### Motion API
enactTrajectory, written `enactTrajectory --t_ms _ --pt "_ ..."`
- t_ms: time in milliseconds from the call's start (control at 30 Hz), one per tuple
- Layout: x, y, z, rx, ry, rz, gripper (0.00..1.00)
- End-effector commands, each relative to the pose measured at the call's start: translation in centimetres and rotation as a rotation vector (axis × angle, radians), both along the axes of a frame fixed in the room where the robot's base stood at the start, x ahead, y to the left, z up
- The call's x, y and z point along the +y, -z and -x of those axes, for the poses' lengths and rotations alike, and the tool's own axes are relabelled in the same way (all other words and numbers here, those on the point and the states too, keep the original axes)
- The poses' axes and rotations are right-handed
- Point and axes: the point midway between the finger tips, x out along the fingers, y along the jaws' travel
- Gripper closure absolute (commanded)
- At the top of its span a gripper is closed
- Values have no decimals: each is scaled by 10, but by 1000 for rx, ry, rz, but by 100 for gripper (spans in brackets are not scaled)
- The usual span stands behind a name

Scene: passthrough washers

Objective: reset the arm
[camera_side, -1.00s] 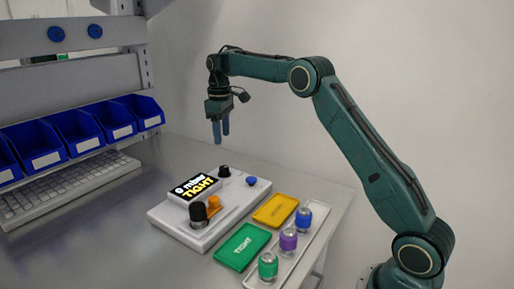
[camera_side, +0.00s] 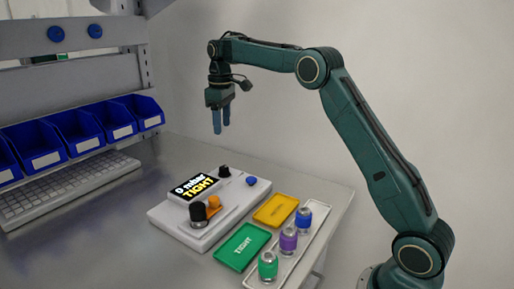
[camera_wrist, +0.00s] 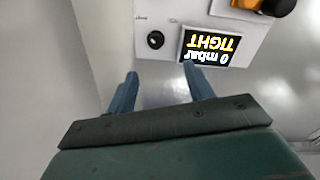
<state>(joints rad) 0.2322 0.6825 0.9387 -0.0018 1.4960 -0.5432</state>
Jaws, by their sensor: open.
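My gripper (camera_side: 221,120) is raised in the air above the back of the white test device (camera_side: 175,225) and points down. Its two blue fingers are apart, with nothing between them. It also shows in the wrist view (camera_wrist: 160,82), open and empty. The device's screen (camera_side: 194,188) reads "0 mbar TIGHT"; it appears upside down in the wrist view (camera_wrist: 210,47). A dark cylinder (camera_side: 198,214) and an orange part (camera_side: 213,203) are on the device, with a black knob (camera_side: 224,171) and a blue button (camera_side: 251,181) behind.
A green tray (camera_side: 242,247) marked "TIGHT" and a yellow tray (camera_side: 275,210) lie right of the device. A pale rack (camera_side: 313,236) holds green, purple and blue-banded parts. Blue bins (camera_side: 77,132) and a keyboard (camera_side: 65,190) are at left. Air around my gripper is clear.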

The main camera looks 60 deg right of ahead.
Motion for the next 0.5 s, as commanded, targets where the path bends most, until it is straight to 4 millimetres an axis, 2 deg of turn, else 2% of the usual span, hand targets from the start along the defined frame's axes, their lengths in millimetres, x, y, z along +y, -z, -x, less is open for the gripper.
enactTrajectory --t_ms 200,500 --pt "21 -33 29 -49 30 9 48" --pt "51 -68 84 -125 80 12 48"
